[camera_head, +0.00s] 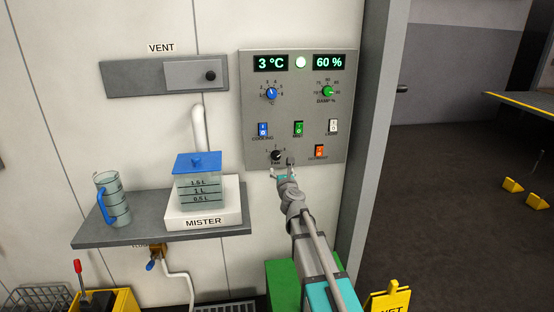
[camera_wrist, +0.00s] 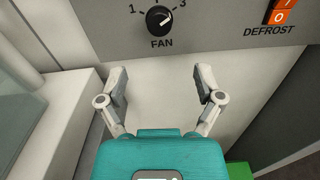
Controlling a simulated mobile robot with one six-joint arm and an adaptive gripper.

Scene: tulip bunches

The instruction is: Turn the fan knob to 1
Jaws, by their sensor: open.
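The black fan knob (camera_wrist: 158,20) is on the grey control panel, above the label FAN, with marks 1 and 3 beside it. Its white pointer line leans to the upper right, toward the 3. The knob also shows low on the panel in the head view (camera_head: 277,155). My gripper (camera_wrist: 161,78) is open and empty, its two fingers spread just below the knob and apart from it. In the head view my gripper (camera_head: 284,171) is near the panel's bottom edge and partly hidden by my wrist.
The panel (camera_head: 256,100) also holds an orange DEFROST switch (camera_wrist: 280,12), a green switch (camera_head: 298,128), a blue switch (camera_head: 263,129) and two upper dials. Left of my arm, a shelf (camera_head: 110,236) carries the mister (camera_head: 203,216) and a jug (camera_head: 113,200).

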